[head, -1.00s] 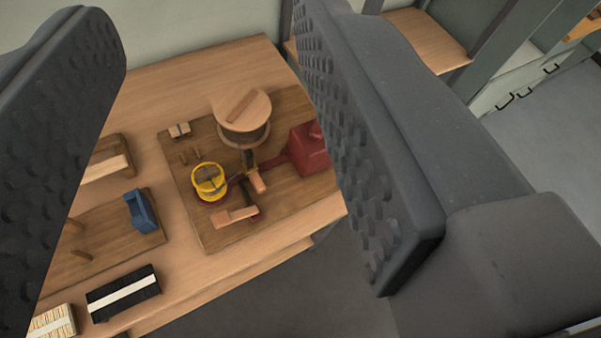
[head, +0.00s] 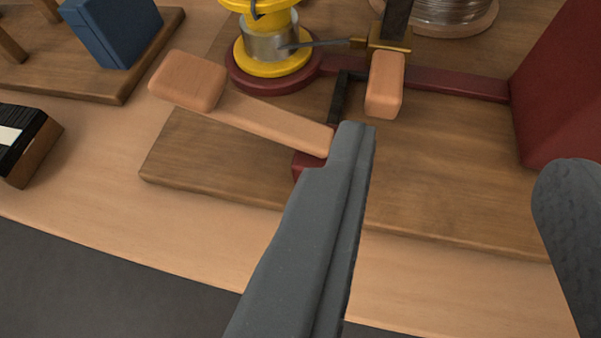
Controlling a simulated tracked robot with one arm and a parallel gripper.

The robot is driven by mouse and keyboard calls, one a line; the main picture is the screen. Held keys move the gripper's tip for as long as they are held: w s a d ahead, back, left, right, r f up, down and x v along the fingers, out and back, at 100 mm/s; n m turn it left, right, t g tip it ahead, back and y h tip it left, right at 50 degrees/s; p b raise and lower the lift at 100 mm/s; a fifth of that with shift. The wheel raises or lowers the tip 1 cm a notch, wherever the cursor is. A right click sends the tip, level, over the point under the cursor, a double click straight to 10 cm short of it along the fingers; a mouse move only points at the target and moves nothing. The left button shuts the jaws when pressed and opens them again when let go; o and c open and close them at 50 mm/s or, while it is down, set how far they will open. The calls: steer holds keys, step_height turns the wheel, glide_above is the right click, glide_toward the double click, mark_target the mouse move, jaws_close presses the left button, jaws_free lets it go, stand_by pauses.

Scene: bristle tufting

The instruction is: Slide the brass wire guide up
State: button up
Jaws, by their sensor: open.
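The brass wire guide (head: 390,42) is a small brass collar on a dark upright post, near the top centre of the head view. A light wooden knob (head: 385,85) sits just in front of it. A thin grey nozzle or rod runs left from the guide to a yellow spool (head: 268,40) with silvery wire wound on it. My gripper (head: 458,160) is open and empty. Its left finger reaches just below the knob and in front of the crank's end; its right finger is at the right edge. Whether the left finger touches anything, I cannot tell.
A wooden crank handle (head: 255,117) slants left of my left finger. A dark red block (head: 565,90) stands at right, with a red bar running to the spool's base. A larger wire reel (head: 455,15) is behind. A blue block (head: 110,30) is upper left. The table front (head: 190,235) is clear.

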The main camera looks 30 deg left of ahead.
mark_target(387, 91)
steer(key=shift+y, duration=0.4)
steer(key=f+x, duration=0.1)
steer(key=x, duration=0.3)
steer(key=s+f+b+x, duration=0.1)
steer(key=x, duration=0.4)
steer(key=a+x, duration=0.1)
steer(key=x, duration=0.4)
steer(key=shift+s+f, duration=0.2)
steer(key=shift+f, duration=0.2)
jaws_close()
